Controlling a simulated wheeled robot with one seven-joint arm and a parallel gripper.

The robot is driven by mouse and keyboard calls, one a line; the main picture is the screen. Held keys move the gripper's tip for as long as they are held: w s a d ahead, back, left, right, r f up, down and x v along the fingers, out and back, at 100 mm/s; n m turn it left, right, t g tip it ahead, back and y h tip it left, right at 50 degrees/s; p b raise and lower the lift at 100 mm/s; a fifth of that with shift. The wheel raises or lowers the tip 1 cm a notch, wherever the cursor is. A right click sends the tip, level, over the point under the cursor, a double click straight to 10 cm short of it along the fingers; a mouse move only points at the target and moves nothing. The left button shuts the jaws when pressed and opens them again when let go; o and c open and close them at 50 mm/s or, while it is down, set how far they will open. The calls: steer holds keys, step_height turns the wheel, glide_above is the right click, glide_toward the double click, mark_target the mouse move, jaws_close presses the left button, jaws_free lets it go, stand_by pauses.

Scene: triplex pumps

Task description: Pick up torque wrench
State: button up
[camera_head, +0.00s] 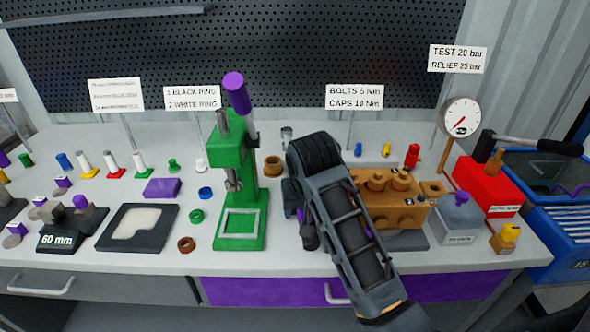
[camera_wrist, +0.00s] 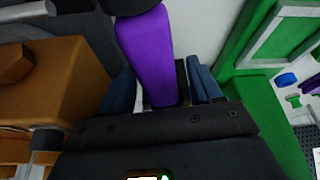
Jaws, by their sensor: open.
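A purple-handled tool with a dark upper end, which looks like the torque wrench (camera_wrist: 150,50), fills the middle of the wrist view. In the head view only a small purple bit of it (camera_head: 289,211) shows beside my arm. My gripper (camera_wrist: 165,88) is open, with its blue-grey fingers on either side of the purple handle. I cannot tell whether they touch it. The lower end of the handle is hidden behind the gripper body, and my arm covers most of the tool in the head view.
The green press (camera_head: 240,190) stands close on the left, its base also in the wrist view (camera_wrist: 258,105). The orange-brown pump block (camera_head: 395,208) is close on the right, also in the wrist view (camera_wrist: 55,85). A brown ring (camera_head: 186,244) lies near the front edge.

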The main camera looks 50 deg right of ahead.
steer(key=shift+f, duration=0.1)
jaws_close()
stand_by(0.6)
